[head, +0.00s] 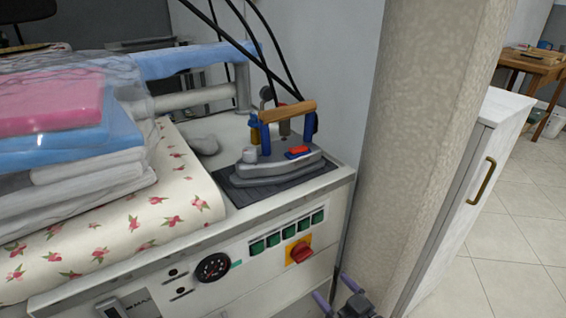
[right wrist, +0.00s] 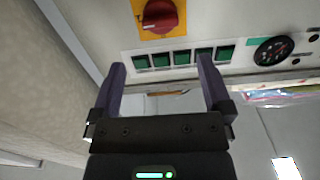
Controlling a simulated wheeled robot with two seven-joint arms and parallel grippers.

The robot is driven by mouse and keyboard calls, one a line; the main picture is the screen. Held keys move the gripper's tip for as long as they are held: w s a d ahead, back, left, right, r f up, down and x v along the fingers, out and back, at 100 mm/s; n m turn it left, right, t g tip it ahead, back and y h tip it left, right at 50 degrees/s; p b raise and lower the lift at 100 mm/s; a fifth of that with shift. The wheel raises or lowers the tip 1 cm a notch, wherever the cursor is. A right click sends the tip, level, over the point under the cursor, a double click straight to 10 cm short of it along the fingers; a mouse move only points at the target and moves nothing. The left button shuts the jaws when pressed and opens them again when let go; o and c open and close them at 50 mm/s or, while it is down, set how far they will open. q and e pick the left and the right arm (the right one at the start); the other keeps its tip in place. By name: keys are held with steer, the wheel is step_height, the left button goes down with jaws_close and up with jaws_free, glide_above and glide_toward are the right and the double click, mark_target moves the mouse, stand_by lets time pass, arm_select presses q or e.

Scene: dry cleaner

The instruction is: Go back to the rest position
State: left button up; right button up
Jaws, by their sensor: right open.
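My right gripper (head: 334,289) shows at the bottom edge of the head view, low in front of the ironing station and close to the pillar. In the right wrist view the same gripper (right wrist: 162,72) has its two purple fingers spread apart with nothing between them. The station's front panel (right wrist: 220,22), upside down in that view, lies beyond the fingertips. My left gripper is in neither view.
The station's white top (head: 215,135) holds an iron (head: 280,165) on a dark pad and a stack of folded cloth (head: 70,180). A red knob (head: 300,252) sits on its front.

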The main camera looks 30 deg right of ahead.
steer(key=s+a+f+g+h+p, duration=0.15)
steer(key=s+f+g+p, duration=0.35)
steer(key=s, duration=0.5)
steer(key=s+a+f+g+p, duration=0.25)
steer(key=s+f+g, duration=0.4)
steer(key=s, duration=0.35)
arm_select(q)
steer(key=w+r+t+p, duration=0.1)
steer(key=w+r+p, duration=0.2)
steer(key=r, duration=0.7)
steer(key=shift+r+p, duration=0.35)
arm_select(e)
steer(key=s+a+f+n+g, duration=0.1)
steer(key=s+a+g, duration=0.1)
steer(key=s, duration=0.7)
steer(key=s+a+n+g, duration=0.1)
steer(key=s+g, duration=0.4)
steer(key=s, duration=0.5)
steer(key=shift+a+f, duration=0.35)
steer(key=shift+a, duration=0.05)
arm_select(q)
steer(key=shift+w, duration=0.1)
arm_select(e)
steer(key=shift+h, duration=0.25)
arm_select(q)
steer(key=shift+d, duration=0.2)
